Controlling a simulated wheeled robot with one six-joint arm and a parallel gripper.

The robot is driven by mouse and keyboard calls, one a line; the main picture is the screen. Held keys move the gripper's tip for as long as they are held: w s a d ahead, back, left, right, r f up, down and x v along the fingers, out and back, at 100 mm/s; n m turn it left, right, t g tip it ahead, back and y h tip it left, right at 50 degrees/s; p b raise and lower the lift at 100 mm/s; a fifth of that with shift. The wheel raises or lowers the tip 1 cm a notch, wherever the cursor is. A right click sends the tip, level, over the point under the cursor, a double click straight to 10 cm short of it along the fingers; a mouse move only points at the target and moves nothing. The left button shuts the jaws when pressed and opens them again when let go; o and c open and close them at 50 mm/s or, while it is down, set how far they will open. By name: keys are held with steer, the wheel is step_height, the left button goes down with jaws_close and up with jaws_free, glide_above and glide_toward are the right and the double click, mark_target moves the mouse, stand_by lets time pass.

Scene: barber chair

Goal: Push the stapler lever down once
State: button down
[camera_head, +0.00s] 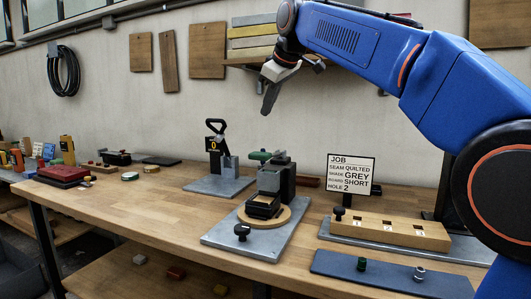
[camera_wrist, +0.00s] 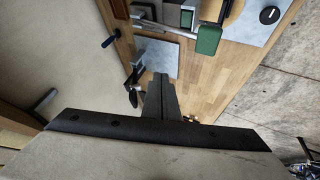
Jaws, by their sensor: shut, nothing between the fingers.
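Two lever devices stand on the bench, and no label says which is the stapler. One has a black loop handle (camera_head: 216,127), raised, above a counter (camera_head: 213,145) reading 0, on a grey plate (camera_head: 215,186). The loop handle also shows in the wrist view (camera_wrist: 133,88), left of my fingers. The other has a green handle (camera_head: 260,155) on a dark block, behind a black pad on a round wooden disc (camera_head: 265,222). That green handle is at the top of the wrist view (camera_wrist: 208,40). My gripper (camera_head: 267,112) is shut and empty, pointing down in the air above both devices, touching neither.
A job card (camera_head: 351,172) stands behind a wooden block with numbered holes (camera_head: 388,230). A dark blue tray (camera_head: 390,274) with small parts is at the front right. A red book-like stack (camera_head: 63,175) is at far left.

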steer(key=shift+f, duration=0.15)
glide_above(271, 155)
steer(key=w+a, duration=0.2)
steer(key=shift+s+d+f, duration=0.1)
steer(key=shift+f, duration=2)
steer(key=shift+d+f, duration=0.1)
steer(key=shift+f, duration=2)
steer(key=shift+f, duration=0.1)
steer(key=shift+s+f, duration=0.1)
steer(key=shift+f, duration=0.2)
